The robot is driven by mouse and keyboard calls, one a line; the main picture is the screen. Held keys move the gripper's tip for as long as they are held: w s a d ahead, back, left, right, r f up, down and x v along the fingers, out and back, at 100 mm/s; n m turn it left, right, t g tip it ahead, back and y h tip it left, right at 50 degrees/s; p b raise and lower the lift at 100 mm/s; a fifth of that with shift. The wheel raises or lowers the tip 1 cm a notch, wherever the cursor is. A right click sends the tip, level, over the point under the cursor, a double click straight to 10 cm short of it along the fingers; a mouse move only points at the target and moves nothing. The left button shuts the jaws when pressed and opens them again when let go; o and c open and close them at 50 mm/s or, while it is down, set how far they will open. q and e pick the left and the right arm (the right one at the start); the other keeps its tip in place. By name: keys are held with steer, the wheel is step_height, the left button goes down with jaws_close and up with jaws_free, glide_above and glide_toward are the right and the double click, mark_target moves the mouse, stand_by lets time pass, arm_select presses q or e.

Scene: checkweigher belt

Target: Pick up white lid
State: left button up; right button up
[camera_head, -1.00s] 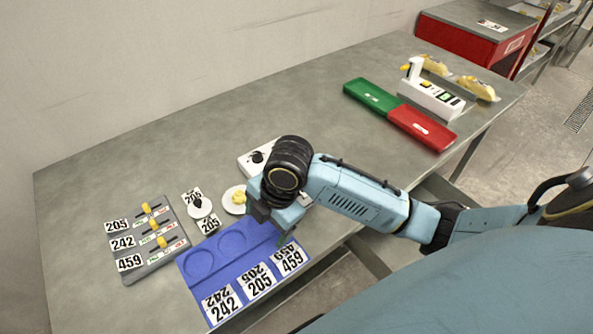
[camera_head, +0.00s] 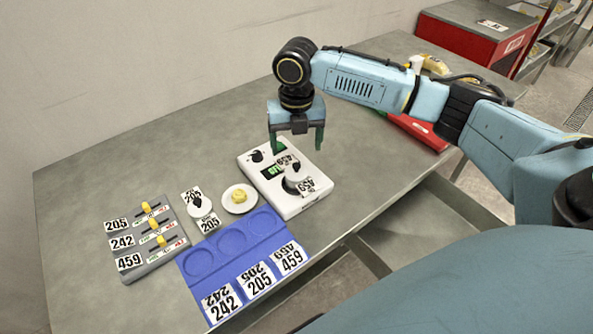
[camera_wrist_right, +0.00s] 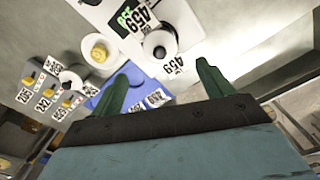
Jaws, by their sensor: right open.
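A white round lid (camera_head: 292,186) with a black knob sits on the white scale (camera_head: 310,206), with 459 labels beside it; it also shows in the right wrist view (camera_wrist_right: 153,51). Another white round piece with a black knob (camera_head: 195,209) lies on the table near 205 labels. A white dish (camera_head: 230,207) with a yellow lump (camera_head: 239,196) stands between them. My right gripper (camera_head: 296,143) is open and empty, raised above the back part of the scale, fingers pointing down. My left gripper is out of view.
A blue tray (camera_head: 212,282) with three round recesses and number cards lies in front. A grey slider board (camera_head: 153,262) is at the left. A red bin (camera_head: 418,132) and several items stand at the back right. The table's back left is clear.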

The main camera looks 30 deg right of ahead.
mark_target(297, 166)
step_height(297, 166, down, 8)
steer(key=shift+s+r, duration=0.1)
stand_by(0.4)
steer(key=c, duration=1)
